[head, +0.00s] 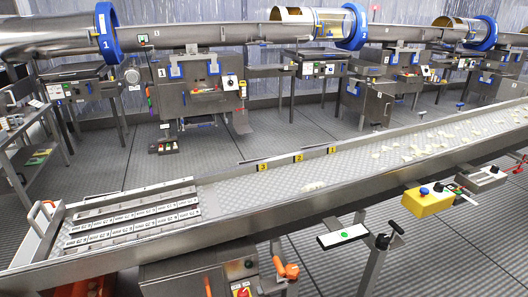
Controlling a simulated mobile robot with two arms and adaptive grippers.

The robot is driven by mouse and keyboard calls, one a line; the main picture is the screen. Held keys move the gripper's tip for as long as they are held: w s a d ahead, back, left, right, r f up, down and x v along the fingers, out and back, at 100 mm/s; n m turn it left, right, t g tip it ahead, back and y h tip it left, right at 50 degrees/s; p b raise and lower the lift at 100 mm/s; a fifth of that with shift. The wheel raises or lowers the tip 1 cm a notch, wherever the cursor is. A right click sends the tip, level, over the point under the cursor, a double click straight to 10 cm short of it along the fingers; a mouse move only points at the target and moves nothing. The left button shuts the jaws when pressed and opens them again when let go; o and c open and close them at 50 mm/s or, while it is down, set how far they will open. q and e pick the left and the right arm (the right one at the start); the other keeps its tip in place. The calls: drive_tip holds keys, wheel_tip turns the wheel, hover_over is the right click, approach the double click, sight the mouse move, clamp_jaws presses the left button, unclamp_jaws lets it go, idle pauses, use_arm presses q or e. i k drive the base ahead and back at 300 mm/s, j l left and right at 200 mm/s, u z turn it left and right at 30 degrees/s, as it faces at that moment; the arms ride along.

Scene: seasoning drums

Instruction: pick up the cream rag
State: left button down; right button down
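I cannot clearly make out a cream rag in the head view. A small pale and green item (39,157) lies on the lower shelf of the rack at the far left, too small to identify. Pale flat pieces (430,143) lie scattered on the conveyor belt, mostly toward its right end. Neither of my grippers is in view.
A long conveyor (245,192) crosses the foreground, with slatted metal strips (135,215) at its left end. A yellow control box (428,200) sticks out from its near side. Drums with blue rings (354,27) stand behind. Open grey floor (285,125) lies between.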

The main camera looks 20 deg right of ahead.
sight(318, 185)
drive_tip(key=i+l+z, duration=0.1)
drive_tip(key=z, duration=0.35)
drive_tip(key=i+z, duration=0.1)
drive_tip(key=z, duration=0.35)
drive_tip(key=i+l+u, duration=0.2)
drive_tip(key=l, duration=0.35)
drive_tip(key=i, duration=0.1)
